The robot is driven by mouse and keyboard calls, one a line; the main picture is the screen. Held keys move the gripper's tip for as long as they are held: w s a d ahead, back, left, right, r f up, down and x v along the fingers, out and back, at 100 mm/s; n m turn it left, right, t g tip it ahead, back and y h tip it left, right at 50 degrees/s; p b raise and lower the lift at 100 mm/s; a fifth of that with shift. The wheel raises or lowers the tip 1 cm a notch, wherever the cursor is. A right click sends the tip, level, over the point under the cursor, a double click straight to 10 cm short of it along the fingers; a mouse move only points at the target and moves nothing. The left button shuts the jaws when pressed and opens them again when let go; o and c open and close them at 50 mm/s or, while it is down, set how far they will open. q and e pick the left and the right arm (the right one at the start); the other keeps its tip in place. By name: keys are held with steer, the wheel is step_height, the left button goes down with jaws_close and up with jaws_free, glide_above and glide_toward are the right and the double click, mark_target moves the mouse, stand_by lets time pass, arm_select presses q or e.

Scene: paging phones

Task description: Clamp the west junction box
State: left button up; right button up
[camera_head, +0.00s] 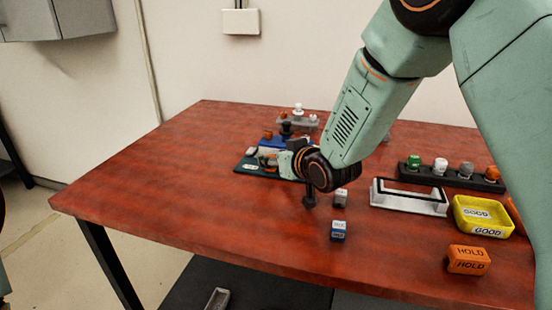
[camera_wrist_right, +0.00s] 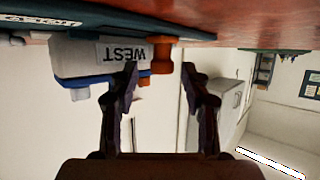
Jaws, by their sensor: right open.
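The west junction box (camera_wrist_right: 85,58) is a pale grey box with an upside-down "WEST" label in the right wrist view, where the table shows along the top. An orange post (camera_wrist_right: 162,55) stands right beside the label, and a blue strip (camera_wrist_right: 90,79) runs along the box. My right gripper (camera_wrist_right: 163,78) is open; its left finger overlaps the label's edge in the picture, and nothing is held between the fingers. In the head view my right gripper (camera_head: 267,159) is low over the dark teal board (camera_head: 247,166), partly hiding what is there. My left gripper is not in view.
On the red table (camera_head: 150,175) are a grey stand with knobs (camera_head: 298,124), a blue-and-white block (camera_head: 338,231), a white tray (camera_head: 408,202), a black rack (camera_head: 450,178), a yellow GOOD bin (camera_head: 482,218) and an orange HOLD block (camera_head: 468,260). The table's left side is clear.

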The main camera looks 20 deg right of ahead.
steer(key=shift+a+r, duration=0.1)
steer(key=shift+a, duration=0.05)
steer(key=shift+c, duration=0.2)
steer(key=shift+w, duration=0.1)
steer(key=c, duration=0.5)
jaws_close()
